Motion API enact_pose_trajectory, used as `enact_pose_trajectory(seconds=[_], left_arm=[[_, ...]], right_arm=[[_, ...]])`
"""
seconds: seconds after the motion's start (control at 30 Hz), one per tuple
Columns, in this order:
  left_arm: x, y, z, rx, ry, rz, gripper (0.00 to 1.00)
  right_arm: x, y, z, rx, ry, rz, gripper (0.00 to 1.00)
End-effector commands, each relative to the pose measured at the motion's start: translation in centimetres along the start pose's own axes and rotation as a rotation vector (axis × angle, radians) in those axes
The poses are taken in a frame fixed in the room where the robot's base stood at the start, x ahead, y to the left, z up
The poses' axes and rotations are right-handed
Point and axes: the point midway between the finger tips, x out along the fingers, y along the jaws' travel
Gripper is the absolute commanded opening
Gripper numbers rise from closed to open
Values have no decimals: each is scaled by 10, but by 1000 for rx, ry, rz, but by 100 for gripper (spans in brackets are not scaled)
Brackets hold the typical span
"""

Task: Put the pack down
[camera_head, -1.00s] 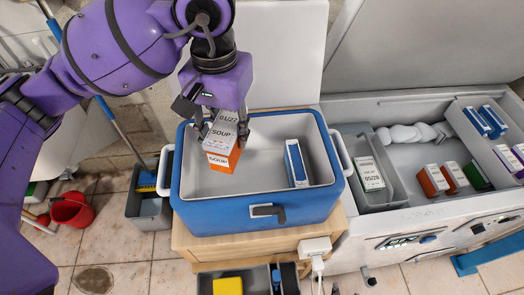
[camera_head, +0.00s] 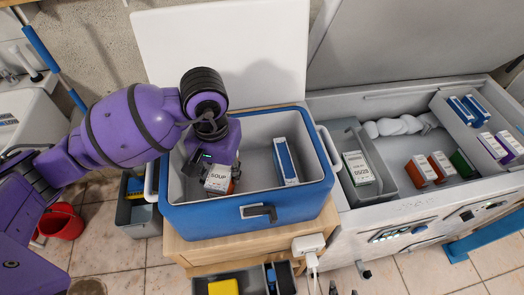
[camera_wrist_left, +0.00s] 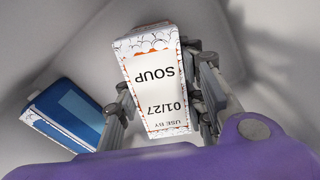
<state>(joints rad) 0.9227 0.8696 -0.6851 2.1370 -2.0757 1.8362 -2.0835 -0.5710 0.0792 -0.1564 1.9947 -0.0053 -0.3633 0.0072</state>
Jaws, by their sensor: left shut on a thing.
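The soup pack (camera_head: 217,181) is a white and orange carton. The left wrist view shows its face (camera_wrist_left: 156,85) with "SOUP", "USE BY" and "01/27". My left gripper (camera_head: 218,168) is shut on it, low inside the blue cool box (camera_head: 245,216); its fingers sit on both sides of the carton. I cannot tell whether the pack touches the box floor. A blue and white pack (camera_head: 285,160) stands in the box to the right, apart from the soup; it also shows in the left wrist view (camera_wrist_left: 68,115). My right gripper is not in view.
The box floor (camera_head: 256,165) between the two packs is clear. To the right, an open chest freezer (camera_head: 400,205) holds a grey basket with a white-and-green pack (camera_head: 357,168) and several other packs. A red bucket (camera_head: 62,222) stands on the floor at left.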

Motion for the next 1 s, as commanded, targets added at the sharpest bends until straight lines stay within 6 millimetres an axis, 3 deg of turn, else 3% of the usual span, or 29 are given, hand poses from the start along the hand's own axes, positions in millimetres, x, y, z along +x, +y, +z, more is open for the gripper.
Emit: enact_pose_trajectory(seconds=[0.3,0.33,0.47,0.77,0.87,1.0], left_arm=[[5,-1,1,-1,-3,0,1],[6,-1,1,-1,-4,0,38],[4,0,1,-1,-2,0,55],[3,0,1,-1,-2,0,56],[-3,0,0,-1,1,1,56],[-23,0,-1,0,4,0,56]], right_arm=[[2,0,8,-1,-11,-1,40],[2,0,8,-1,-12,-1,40],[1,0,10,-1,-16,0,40],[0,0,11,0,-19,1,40],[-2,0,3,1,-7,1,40],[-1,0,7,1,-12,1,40]])
